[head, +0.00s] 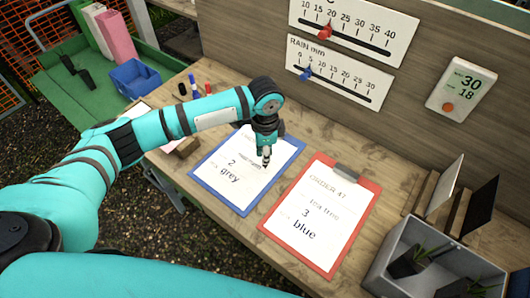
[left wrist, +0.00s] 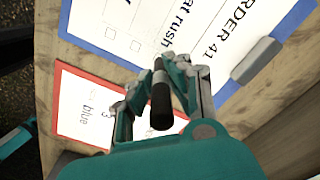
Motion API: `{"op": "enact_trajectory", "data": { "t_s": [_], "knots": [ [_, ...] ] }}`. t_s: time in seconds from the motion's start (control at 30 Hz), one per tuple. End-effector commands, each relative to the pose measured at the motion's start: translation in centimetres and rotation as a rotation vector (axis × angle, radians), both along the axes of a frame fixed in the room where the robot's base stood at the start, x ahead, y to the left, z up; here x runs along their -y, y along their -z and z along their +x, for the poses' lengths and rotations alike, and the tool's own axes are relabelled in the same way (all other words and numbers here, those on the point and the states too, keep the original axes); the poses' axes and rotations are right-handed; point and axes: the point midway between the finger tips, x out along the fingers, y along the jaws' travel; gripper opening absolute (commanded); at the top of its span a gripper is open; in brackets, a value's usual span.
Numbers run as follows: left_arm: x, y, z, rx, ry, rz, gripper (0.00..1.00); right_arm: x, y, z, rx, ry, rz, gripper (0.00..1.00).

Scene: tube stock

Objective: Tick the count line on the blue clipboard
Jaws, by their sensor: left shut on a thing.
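The blue clipboard (head: 216,195) lies on the bench with a white sheet; the head view shows "2" and "grey" on it, the rest partly covered by my arm. In the left wrist view the blue clipboard (left wrist: 90,45) shows "ORDER 41", a line ending in "at rush", and small empty boxes. My left gripper (head: 265,150) is over the right part of this sheet, pointing down. It is shut on a dark pen (left wrist: 161,98). Whether the pen's tip touches the paper I cannot tell. My right gripper is not in view.
A red clipboard (head: 364,200) reading "ORDER 47" lies to the right. Several pens (head: 194,86) stand at the back left. A grey crate (head: 392,252) with plants is at the front right. A board with gauges (head: 340,68) rises behind the bench.

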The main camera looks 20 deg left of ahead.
Motion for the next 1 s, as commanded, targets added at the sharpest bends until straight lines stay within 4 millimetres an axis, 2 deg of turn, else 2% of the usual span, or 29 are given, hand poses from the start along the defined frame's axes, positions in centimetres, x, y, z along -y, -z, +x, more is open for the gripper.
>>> {"op": "enact_trajectory", "data": {
  "t_s": [0.27, 1.0],
  "knots": [
    [0.00, 0.10, -0.01, -0.001, 0.000, 0.000, 0.00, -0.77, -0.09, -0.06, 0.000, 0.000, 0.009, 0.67],
    [0.02, 0.90, -0.03, -0.001, 0.000, 0.000, 0.00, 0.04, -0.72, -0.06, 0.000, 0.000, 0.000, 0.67]
  ]
}}
